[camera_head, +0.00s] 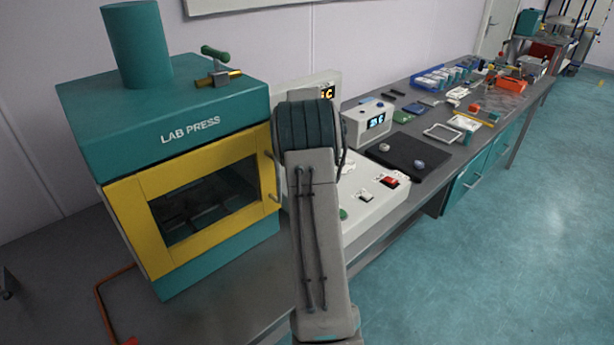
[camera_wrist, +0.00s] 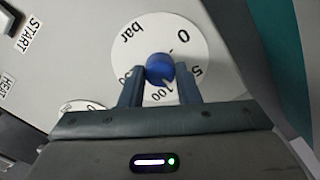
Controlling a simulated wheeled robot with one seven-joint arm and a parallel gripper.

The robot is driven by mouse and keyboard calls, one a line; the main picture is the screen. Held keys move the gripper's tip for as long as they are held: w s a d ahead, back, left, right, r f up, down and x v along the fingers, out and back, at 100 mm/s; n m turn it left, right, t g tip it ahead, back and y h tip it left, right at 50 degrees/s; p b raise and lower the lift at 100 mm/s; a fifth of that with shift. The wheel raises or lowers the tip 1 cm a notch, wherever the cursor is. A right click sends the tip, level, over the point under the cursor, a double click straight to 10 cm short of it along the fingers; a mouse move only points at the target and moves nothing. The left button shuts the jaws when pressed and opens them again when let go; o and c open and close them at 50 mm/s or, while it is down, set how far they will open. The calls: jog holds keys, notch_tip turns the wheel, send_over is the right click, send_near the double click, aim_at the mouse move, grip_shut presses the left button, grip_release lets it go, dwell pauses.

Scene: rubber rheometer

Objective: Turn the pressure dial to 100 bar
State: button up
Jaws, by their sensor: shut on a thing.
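The pressure dial (camera_wrist: 140,50) is a white disc in the wrist view, marked "bar", 0, a partly covered 5, 100 and another number hidden by a finger. A blue knob (camera_wrist: 160,66) stands at its middle. My gripper (camera_wrist: 160,72) has one finger on each side of the knob and is shut on it. The 100 mark shows between the fingers, just below the knob. I cannot tell which mark the knob points at. In the head view my arm covers the dial and gripper.
The teal and yellow lab press (camera_head: 185,150) stands close on the left. The control panel (camera_head: 375,205) has a red switch (camera_head: 389,181). A START label (camera_wrist: 28,36) and part of another dial (camera_wrist: 78,106) show in the wrist view. The floor (camera_head: 480,270) on the right is clear.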

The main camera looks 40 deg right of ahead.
jog(key=m, duration=0.4)
jog(key=shift+r, duration=0.1)
jog(key=shift+m+p, duration=0.3)
jog(key=shift+m, duration=1.4)
jog(key=o, duration=1)
jog(key=shift+c, duration=0.2)
notch_tip(320, 180, up, 14)
jog(key=shift+b, duration=0.4)
